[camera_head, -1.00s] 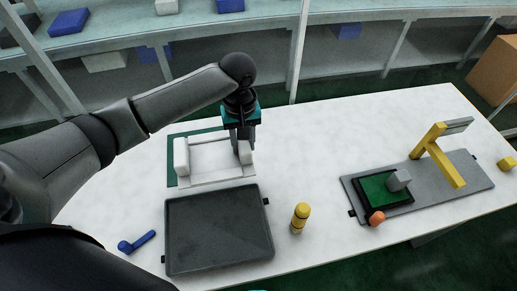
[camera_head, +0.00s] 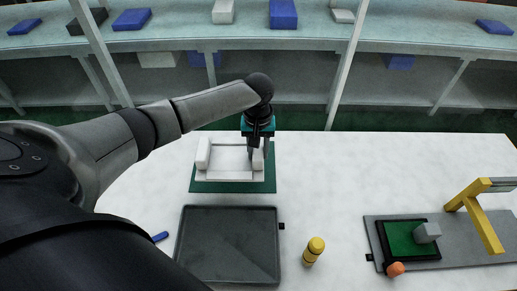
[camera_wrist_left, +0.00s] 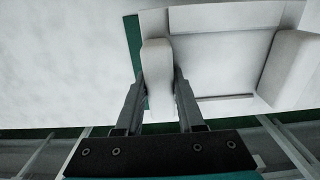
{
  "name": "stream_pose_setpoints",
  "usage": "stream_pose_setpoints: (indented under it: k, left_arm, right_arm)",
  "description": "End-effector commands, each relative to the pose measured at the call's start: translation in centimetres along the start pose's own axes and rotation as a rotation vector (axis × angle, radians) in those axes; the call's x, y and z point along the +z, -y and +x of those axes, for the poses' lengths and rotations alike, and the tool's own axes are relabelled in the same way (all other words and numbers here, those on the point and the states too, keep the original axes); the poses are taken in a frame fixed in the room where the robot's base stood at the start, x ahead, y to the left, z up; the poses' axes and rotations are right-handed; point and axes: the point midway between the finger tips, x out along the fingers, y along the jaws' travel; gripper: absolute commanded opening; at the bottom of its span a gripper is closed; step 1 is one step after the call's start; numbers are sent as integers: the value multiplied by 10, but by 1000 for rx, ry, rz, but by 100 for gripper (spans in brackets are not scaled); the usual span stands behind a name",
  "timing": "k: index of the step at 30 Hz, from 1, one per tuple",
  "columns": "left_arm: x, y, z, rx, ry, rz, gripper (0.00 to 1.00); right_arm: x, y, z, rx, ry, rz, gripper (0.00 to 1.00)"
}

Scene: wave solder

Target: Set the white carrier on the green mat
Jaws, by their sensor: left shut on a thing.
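The white carrier (camera_head: 228,177), a pale frame with a raised block at each end, is over the green mat (camera_head: 232,187). Mat shows along the carrier's front and right sides. I cannot tell whether the carrier touches the mat or is slightly above it. My left gripper (camera_head: 257,153) points down and is shut on the carrier's right end block. In the left wrist view, both fingers (camera_wrist_left: 159,97) pinch that block (camera_wrist_left: 157,62), and a green strip of mat (camera_wrist_left: 134,45) shows beside it. My right gripper is out of view.
A dark grey tray (camera_head: 228,245) lies in front of the mat. A yellow bottle (camera_head: 314,250) stands right of it. A grey plate (camera_head: 465,247) carries a green board (camera_head: 405,240) and yellow stand (camera_head: 482,220). A blue tool (camera_head: 160,237) is partly hidden by my arm.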

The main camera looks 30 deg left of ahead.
Motion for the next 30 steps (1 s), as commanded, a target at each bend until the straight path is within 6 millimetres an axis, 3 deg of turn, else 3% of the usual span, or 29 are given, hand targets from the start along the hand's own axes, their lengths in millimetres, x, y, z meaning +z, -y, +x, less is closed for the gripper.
stream_pose_setpoints:
  k: [1,6,15,30]
  left_arm:
    - [0,0,-5,1,0,-1,0]
    - [0,-1,21,1,0,-1,0]
    - [0,-1,50,2,-1,-1,0]
    - [-1,-1,58,2,-2,0,0]
  right_arm:
    - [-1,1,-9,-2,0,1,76]
    - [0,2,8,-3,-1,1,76]
    - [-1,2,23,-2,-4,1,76]
    - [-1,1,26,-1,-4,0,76]
